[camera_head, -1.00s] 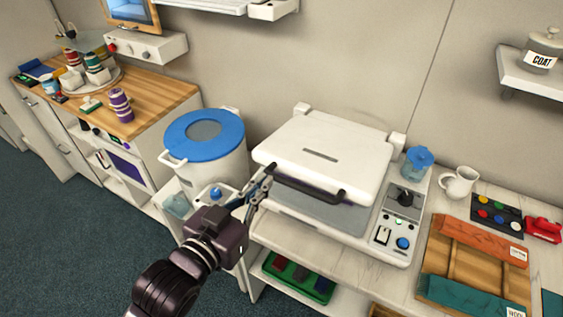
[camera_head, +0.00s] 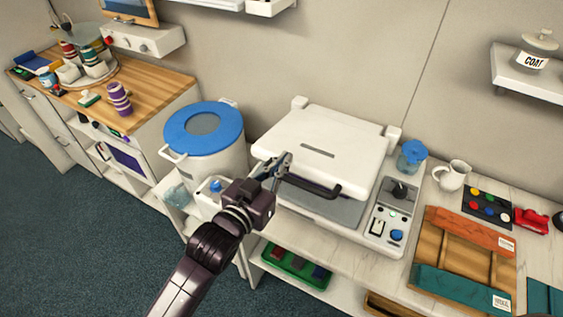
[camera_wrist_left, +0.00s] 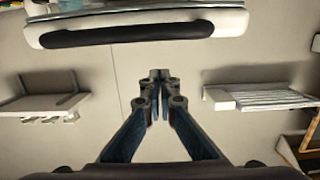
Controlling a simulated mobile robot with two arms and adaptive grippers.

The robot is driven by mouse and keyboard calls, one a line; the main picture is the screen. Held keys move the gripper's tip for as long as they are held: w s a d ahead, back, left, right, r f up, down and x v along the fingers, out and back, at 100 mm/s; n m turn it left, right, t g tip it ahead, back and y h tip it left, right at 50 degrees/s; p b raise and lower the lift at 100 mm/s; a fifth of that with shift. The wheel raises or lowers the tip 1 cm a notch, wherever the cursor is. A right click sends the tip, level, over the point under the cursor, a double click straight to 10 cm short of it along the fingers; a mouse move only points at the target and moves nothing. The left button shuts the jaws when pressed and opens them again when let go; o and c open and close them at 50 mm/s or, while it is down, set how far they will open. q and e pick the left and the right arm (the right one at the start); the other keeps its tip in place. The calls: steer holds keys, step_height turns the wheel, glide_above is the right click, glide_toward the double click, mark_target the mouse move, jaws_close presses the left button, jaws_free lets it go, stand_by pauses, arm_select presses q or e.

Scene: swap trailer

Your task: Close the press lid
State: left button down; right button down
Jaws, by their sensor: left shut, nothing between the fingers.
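The press (camera_head: 352,226) stands on the counter with its white lid (camera_head: 325,141) raised at a slant, leaving a gap above the grey lower plate (camera_head: 336,206). A dark bar handle (camera_head: 312,186) runs along the lid's front edge. My left gripper (camera_head: 284,160) is shut and empty, in front of the lid's left front part near the handle's left end. In the left wrist view the closed fingertips (camera_wrist_left: 159,75) are apart from the handle (camera_wrist_left: 120,35), which shows at the top. Contact with the lid cannot be told from the head view. My right gripper is not in view.
A white bucket with a blue lid (camera_head: 204,127) stands close left of the press. A blue-topped jar (camera_head: 411,156), a white jug (camera_head: 452,176) and a wooden tray (camera_head: 463,256) are to the right. A green tray (camera_head: 296,264) sits on the shelf below.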

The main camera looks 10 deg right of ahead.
arm_select(q)
steer(key=shift+s+a+f, duration=0.25)
steer(key=shift+s+f, duration=0.1)
steer(key=shift+f, duration=0.2)
steer(key=shift+f, duration=0.1)
